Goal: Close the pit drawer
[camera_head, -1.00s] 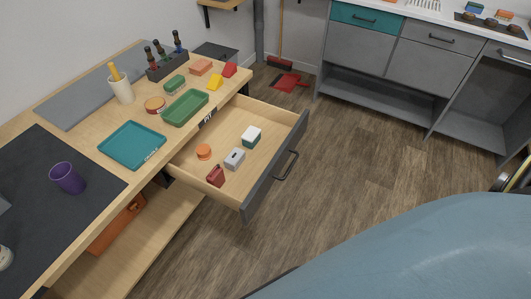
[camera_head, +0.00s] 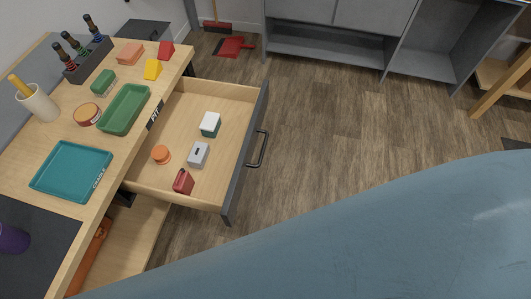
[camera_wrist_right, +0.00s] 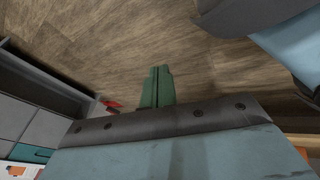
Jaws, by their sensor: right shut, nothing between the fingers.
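The pit drawer (camera_head: 247,150) is pulled out from under the wooden workbench, with a "PIT" label on the bench edge above it. Its dark front has a black bar handle (camera_head: 259,149). Inside lie a white and green box (camera_head: 210,124), a grey box (camera_head: 198,155), an orange round piece (camera_head: 161,154) and a red piece (camera_head: 183,181). My right gripper (camera_wrist_right: 157,72) shows in the right wrist view, its green fingers together and empty above the wood floor, away from the drawer. My left gripper is not in view.
On the bench stand a green tray (camera_head: 124,109), a teal tray (camera_head: 71,171), a tool rack (camera_head: 88,60) and a cup (camera_head: 37,103). Grey cabinets (camera_head: 340,42) stand at the back. A red dustpan (camera_head: 230,46) lies on the floor.

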